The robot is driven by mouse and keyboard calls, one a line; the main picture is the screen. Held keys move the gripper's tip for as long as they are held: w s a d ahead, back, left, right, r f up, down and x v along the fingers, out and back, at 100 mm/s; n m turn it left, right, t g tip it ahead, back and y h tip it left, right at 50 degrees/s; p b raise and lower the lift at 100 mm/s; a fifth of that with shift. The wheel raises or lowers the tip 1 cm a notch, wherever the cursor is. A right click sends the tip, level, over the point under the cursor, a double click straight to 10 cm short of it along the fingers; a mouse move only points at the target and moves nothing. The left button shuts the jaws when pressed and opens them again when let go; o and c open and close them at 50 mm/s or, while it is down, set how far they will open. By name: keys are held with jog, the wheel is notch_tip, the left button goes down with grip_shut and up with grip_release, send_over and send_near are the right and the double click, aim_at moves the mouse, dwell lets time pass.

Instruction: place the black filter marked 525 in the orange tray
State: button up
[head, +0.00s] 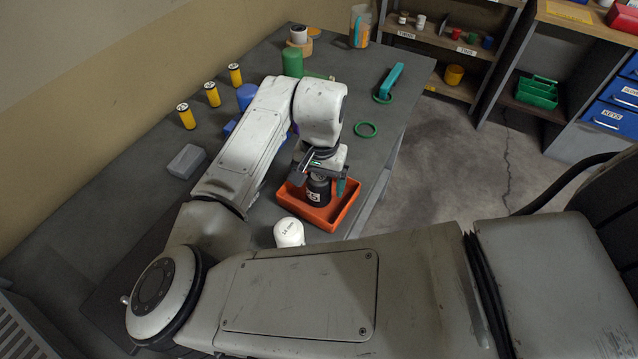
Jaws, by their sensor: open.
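The orange tray (345,213) sits on the dark grey table near its right edge. The black filter (318,190) stands upright in the tray area, with a white label whose marking is only partly readable. My gripper (322,177) is directly above and around the top of the black filter, pointing down, with its jaws open. The gripper body and wrist hide the filter's top, and I cannot tell whether the fingers touch it.
A white filter (289,232) stands just in front of the tray. Shelves (455,60) stand beyond the open floor.

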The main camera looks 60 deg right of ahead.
notch_tip(320, 180, up, 11)
jog(key=shift+s+f+b, duration=0.1)
jog(key=shift+f+b, duration=0.1)
jog(key=shift+b, duration=0.15)
